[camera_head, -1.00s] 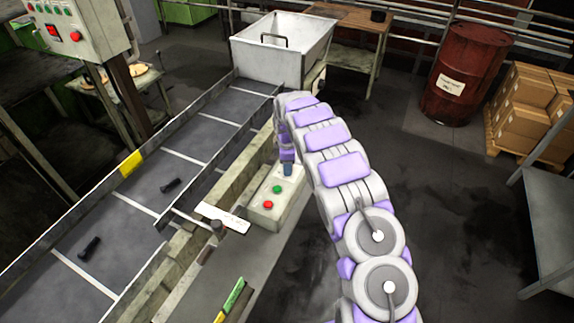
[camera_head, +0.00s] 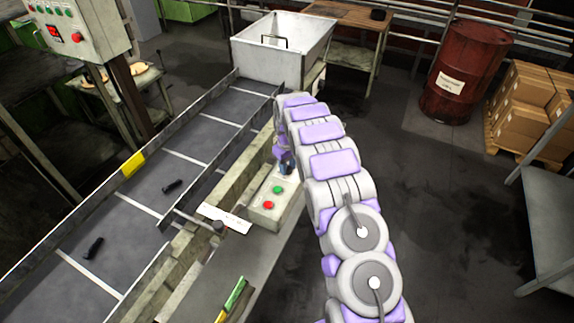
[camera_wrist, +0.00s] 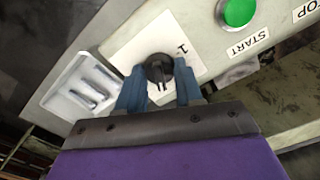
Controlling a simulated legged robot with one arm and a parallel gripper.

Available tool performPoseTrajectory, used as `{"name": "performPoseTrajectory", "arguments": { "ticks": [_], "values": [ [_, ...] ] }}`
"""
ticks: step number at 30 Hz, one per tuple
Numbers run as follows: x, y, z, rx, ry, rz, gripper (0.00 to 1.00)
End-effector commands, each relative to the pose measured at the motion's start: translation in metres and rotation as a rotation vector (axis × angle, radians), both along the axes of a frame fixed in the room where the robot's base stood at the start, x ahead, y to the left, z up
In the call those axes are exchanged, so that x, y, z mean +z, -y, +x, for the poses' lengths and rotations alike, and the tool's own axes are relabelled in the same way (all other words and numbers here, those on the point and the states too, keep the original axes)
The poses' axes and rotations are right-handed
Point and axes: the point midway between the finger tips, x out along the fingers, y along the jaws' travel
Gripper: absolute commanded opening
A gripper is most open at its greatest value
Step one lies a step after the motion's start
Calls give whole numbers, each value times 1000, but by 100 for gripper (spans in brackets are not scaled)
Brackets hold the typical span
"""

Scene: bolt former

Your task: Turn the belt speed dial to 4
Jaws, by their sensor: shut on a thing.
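The belt speed dial (camera_wrist: 158,70) is a black round knob on a white plate (camera_wrist: 128,42) of the control box. In the wrist view it sits between the two blue fingers of my gripper (camera_wrist: 160,88), which is shut on it. A "1" shows on the plate to the upper right of the knob; other marks are hidden or out of view. In the head view my gripper (camera_head: 287,166) reaches down to the far end of the grey control box (camera_head: 268,212), and the dial is hidden there.
A green START button (camera_wrist: 238,12) is close beside the dial; the red button (camera_head: 268,205) is nearer on the box. The conveyor belt (camera_head: 195,140) with dark bolts runs along the left. A white bin (camera_head: 265,65) stands at its far end.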

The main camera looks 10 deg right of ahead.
Motion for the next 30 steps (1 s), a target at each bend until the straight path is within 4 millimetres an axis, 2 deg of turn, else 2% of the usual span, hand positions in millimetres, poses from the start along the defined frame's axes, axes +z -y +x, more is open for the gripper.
{"name": "performPoseTrajectory", "arguments": {
  "ticks": [21,30],
  "values": [
    [0,-1,-2,-679,-4,-2,5],
    [-1,-1,-2,-920,-5,-2,5]
  ]
}}
